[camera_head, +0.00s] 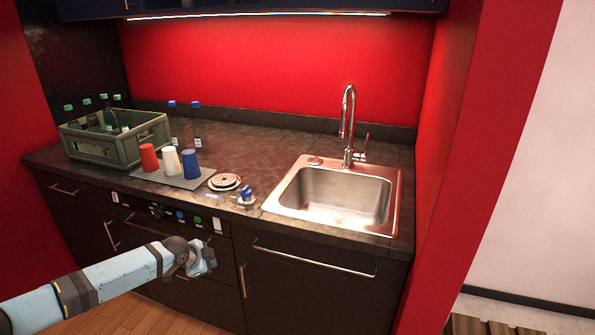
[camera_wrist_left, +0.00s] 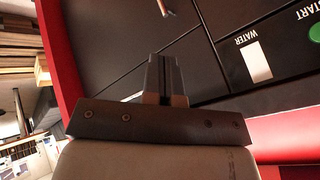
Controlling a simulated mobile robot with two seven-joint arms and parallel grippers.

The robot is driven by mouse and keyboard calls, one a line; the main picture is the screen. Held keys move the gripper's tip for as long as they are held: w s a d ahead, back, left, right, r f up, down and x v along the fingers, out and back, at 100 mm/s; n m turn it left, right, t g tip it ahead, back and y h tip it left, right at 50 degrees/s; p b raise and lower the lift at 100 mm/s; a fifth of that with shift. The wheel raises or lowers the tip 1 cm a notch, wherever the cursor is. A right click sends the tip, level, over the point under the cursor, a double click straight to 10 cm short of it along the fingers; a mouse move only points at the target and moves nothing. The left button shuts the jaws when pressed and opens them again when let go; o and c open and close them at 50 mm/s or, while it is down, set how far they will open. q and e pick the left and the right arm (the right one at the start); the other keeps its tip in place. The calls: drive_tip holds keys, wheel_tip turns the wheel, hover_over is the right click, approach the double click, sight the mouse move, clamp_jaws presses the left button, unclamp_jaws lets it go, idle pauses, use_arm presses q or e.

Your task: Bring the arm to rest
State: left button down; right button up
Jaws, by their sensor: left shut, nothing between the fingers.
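My left arm comes in from the lower left in the head view, and its gripper (camera_head: 203,262) is in front of the dark cabinet fronts, below the counter edge. In the left wrist view the gripper's fingers (camera_wrist_left: 162,78) are together with nothing between them. Beyond them are the dark cabinet front and a panel with a WATER label and a green START button (camera_wrist_left: 314,33). My right gripper does not show in either view.
The counter (camera_head: 260,160) holds a green crate (camera_head: 130,148) of bottles, a grey mat (camera_head: 190,182) with red, white and blue cups, a round disc (camera_head: 224,182), and a sink (camera_head: 335,195) with a faucet (camera_head: 347,125). Two blue-capped bottles stand behind the cups. Open floor lies below.

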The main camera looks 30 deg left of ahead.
use_arm(q)
drive_tip(key=s+d+f+n+h, duration=0.1)
drive_tip(key=s+d+f, duration=0.3)
drive_tip(key=d, duration=0.5)
drive_tip(key=s+d+f+n+t+h, duration=0.1)
drive_tip(key=s+d+f, duration=0.1)
drive_tip(key=s+d, duration=0.55)
drive_tip(key=s+d+f+h, duration=0.1)
drive_tip(key=s+d+f, duration=0.3)
drive_tip(key=d, duration=0.7)
drive_tip(key=s+d+r+n+t, duration=0.2)
drive_tip(key=s+d+r+n, duration=0.3)
drive_tip(key=s+d, duration=0.5)
wheel_tip(320, 180, up, 12)
drive_tip(key=s+a+p, duration=0.1)
drive_tip(key=a+p, duration=0.1)
drive_tip(key=p, duration=1)
drive_tip(key=shift+s+f+t+p, duration=0.15)
drive_tip(key=shift+s+t+p, duration=0.15)
drive_tip(key=shift+p, duration=0.1)
